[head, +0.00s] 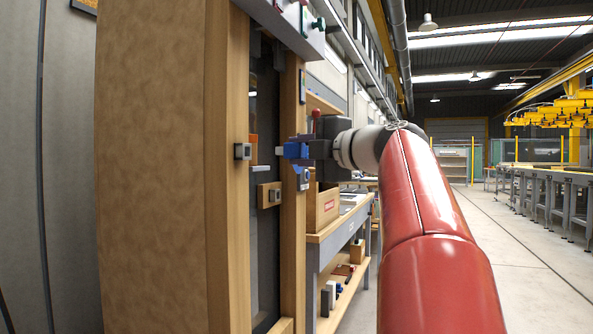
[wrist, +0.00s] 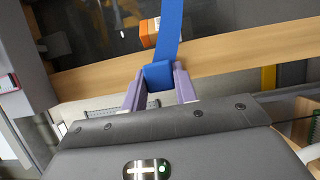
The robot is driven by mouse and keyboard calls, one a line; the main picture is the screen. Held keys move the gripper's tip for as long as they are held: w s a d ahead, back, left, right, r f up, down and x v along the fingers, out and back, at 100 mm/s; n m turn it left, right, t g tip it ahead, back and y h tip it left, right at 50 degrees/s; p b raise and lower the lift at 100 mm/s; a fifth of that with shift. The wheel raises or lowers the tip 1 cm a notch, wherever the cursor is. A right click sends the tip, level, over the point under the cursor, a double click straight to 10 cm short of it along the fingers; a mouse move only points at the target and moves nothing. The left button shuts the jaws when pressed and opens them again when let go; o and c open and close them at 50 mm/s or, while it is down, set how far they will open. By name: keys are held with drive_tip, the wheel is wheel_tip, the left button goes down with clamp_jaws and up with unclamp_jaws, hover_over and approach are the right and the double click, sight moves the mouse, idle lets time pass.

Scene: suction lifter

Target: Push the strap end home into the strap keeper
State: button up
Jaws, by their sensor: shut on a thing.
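The blue strap end (wrist: 158,77) is a thick blue block at the end of a flat blue strap (wrist: 168,32), which runs up out of the wrist view. My gripper (wrist: 158,86) is shut on it, one purple finger at each side. In the head view my gripper (head: 293,150) is at the gap between two wooden posts, with blue showing at its tip. Small grey fittings sit nearby: one on the left post (head: 242,151) and one on a wooden plate (head: 275,195). I cannot tell which is the strap keeper; no insertion is visible.
The wide wooden post (head: 225,220) and narrower post (head: 292,235) flank a dark narrow gap. A control box (head: 290,22) hangs above. A workbench (head: 345,220) with a wooden box (head: 322,207) stands behind. An orange block (wrist: 150,33) is beyond the strap. Open floor lies right.

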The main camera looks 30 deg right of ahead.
drive_tip(key=shift+w+f+b, duration=0.1)
drive_tip(key=shift+f+b, duration=0.05)
drive_tip(key=shift+b, duration=0.35)
drive_tip(key=w+a, duration=0.3)
drive_tip(key=w, duration=0.2)
drive_tip(key=shift+a, duration=0.4)
drive_tip(key=shift+a, duration=0.1)
idle(0.8)
drive_tip(key=shift+w+a, duration=0.3)
drive_tip(key=shift+w, duration=0.1)
drive_tip(key=shift+w+a, duration=0.2)
drive_tip(key=shift+w, duration=0.1)
idle(0.4)
drive_tip(key=shift+w+a, duration=0.1)
drive_tip(key=o, duration=1.2)
drive_tip(key=shift+c, duration=0.2)
